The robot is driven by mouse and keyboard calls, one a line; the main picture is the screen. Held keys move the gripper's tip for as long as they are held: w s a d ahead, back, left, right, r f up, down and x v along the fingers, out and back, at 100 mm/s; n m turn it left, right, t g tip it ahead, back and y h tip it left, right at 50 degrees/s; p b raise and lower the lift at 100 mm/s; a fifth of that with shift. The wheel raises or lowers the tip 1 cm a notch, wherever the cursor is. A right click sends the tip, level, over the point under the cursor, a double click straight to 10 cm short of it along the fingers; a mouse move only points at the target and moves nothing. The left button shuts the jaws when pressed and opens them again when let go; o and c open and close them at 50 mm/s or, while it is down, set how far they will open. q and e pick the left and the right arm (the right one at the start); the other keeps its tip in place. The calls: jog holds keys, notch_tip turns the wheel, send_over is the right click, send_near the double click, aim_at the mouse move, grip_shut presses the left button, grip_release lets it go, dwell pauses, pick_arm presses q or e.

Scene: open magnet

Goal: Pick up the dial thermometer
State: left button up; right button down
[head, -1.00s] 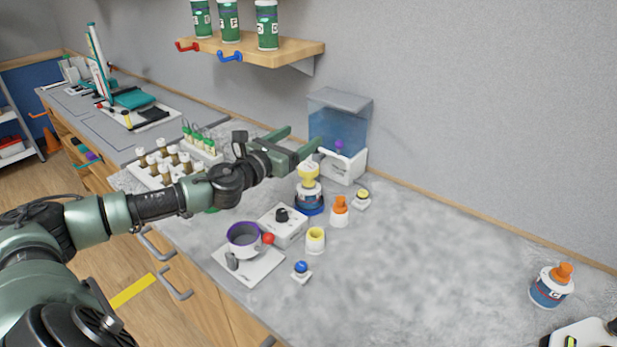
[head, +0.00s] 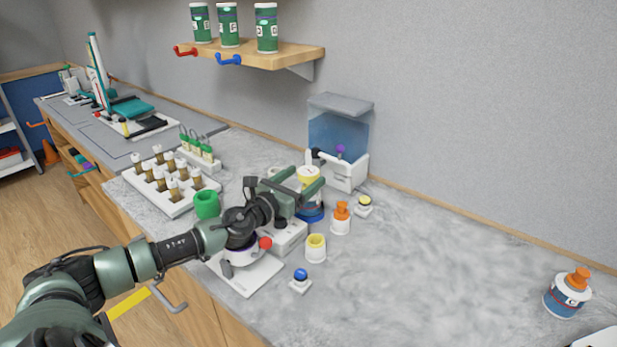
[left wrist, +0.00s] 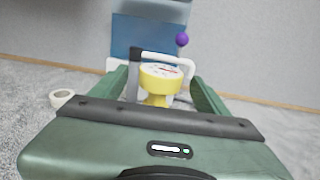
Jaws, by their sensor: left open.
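The dial thermometer (head: 308,175) is yellow with a white dial face and stands upright on a blue and white base (head: 312,211). In the left wrist view the thermometer (left wrist: 158,78) is between the two green fingers, its face tilted up, with its yellow stem narrowing below. My left gripper (head: 311,177) is open, with a finger on either side of the thermometer; I cannot tell whether they touch it. The lower part is partly hidden by the gripper. My right gripper is not in view.
A blue-windowed dispenser (head: 337,135) stands behind. An orange-topped pot (head: 340,219), yellow cup (head: 315,248), blue button (head: 300,277) and mixer plate (head: 247,278) are nearby. A vial rack (head: 155,195) is at left. The counter to the right is mostly clear.

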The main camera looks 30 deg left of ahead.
aim_at(315, 169)
pick_arm(q)
jog(key=w+p, duration=0.1)
jog(key=w, duration=0.4)
jog(key=shift+w+d, duration=0.1)
jog(key=shift+w, duration=0.25)
grip_shut()
